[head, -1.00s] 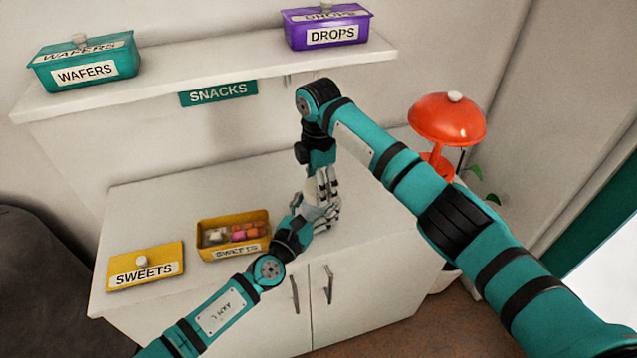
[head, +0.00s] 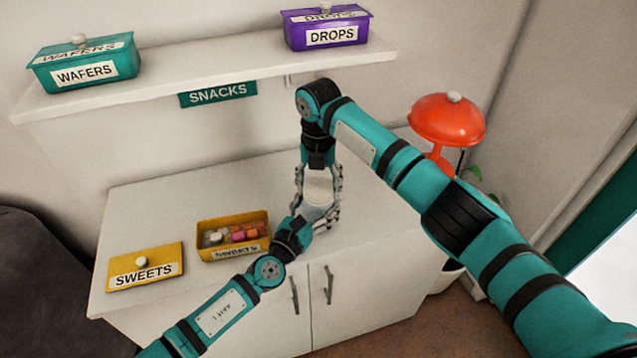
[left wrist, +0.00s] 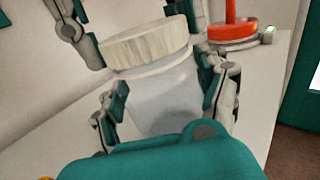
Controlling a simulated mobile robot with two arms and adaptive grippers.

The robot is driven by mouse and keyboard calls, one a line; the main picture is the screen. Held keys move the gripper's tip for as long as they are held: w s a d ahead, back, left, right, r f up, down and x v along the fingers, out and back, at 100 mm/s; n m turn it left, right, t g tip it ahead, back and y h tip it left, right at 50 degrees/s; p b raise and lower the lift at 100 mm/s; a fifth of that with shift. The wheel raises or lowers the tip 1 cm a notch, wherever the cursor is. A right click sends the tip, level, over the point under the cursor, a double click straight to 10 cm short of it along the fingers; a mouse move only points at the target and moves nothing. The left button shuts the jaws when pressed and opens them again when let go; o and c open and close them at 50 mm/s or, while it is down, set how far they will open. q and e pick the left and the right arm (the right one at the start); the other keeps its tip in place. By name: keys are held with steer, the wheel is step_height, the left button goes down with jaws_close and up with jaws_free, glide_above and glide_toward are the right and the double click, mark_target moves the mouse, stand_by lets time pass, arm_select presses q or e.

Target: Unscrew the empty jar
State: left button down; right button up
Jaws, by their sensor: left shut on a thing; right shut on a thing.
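The jar (left wrist: 165,100) stands upright on the white cabinet top, with a clear body that looks empty and a pale ribbed lid (left wrist: 148,45) sitting on it. The lid also shows in the head view (head: 319,187). My left gripper (head: 318,214) is shut around the jar's body from the front, a finger on each side. My right gripper (head: 319,183) points down from above and is shut on the lid, its fingers on both sides. Whether the lid is loose cannot be told.
An open yellow sweets box (head: 204,246) and its lid (head: 124,279) lie left of the jar. A wafers box (head: 110,71) and a drops box (head: 352,36) are on the shelf (head: 222,66) above. A red lamp (head: 446,122) stands at the right.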

mark_target(319, 187)
steer(key=shift+r, duration=0.25)
steer(key=shift+r, duration=0.9)
steer(key=shift+r, duration=2)
arm_select(q)
jaws_free()
